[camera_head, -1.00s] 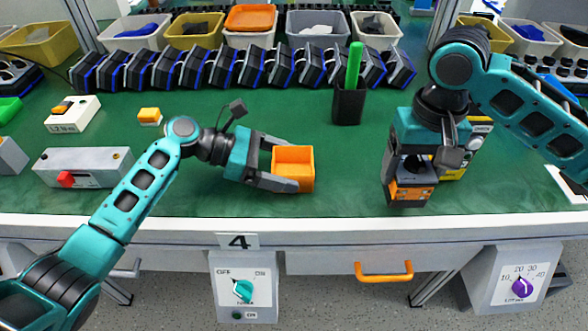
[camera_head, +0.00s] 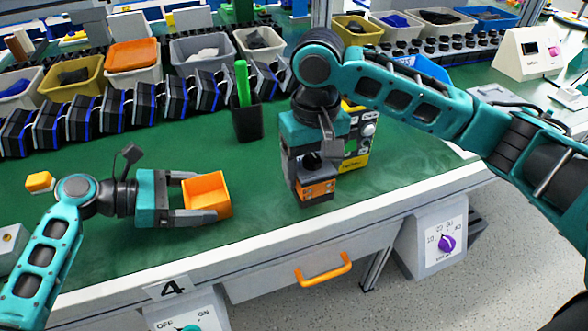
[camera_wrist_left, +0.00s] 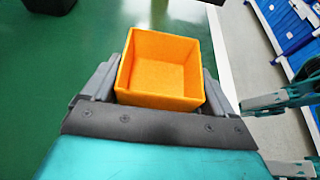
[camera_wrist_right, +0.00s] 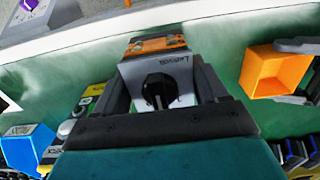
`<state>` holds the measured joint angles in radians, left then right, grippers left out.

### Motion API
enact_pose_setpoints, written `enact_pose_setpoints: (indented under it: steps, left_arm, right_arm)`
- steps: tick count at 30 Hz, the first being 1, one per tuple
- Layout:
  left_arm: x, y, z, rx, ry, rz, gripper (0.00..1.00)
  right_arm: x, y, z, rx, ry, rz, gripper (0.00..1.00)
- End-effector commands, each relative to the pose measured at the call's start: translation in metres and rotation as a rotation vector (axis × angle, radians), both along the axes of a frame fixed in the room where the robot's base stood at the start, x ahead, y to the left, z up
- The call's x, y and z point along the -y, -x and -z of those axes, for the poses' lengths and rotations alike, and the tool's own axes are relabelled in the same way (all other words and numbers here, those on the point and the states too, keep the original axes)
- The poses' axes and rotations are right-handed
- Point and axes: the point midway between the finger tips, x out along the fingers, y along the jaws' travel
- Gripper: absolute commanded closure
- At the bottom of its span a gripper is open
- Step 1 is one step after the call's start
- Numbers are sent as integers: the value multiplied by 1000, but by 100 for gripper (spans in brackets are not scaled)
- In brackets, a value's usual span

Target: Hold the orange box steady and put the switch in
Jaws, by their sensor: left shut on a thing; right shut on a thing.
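The orange box (camera_head: 207,194) is an open, empty box at the front of the green table. My left gripper (camera_head: 205,195) is shut on it, with a finger on each side; the left wrist view shows the box (camera_wrist_left: 160,72) between the fingers. My right gripper (camera_head: 312,182) points down and is shut on the rotary switch (camera_head: 316,189), which has a grey body, an orange end and a black knob. The switch (camera_wrist_right: 158,85) sits between the fingers in the right wrist view. It is right of the box and apart from it.
A black cup (camera_head: 246,121) with a green stick stands behind. A yellow device (camera_head: 354,150) stands just behind my right gripper. A row of black and blue units (camera_head: 130,105) and several bins line the back. Clear table lies between box and switch.

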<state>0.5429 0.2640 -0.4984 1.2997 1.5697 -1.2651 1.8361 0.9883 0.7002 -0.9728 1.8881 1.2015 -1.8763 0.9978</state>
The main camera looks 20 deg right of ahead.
Motion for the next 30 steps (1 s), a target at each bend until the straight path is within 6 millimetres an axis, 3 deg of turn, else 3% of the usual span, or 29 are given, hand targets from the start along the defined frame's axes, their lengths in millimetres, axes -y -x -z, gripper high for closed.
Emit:
enact_pose_setpoints:
  steps: [9,15,21,30]
  left_arm:
    - [0,0,0,0,0,0,45]
    - [0,0,0,0,0,0,45]
    - [0,0,0,0,0,0,45]
    - [0,0,0,0,0,0,45]
  right_arm:
    - [-101,-43,-18,7,0,-11,66]
    - [-156,-59,-33,6,1,-7,66]
    - [-180,-65,-41,3,1,0,66]
    - [-182,-65,-41,2,-1,0,66]
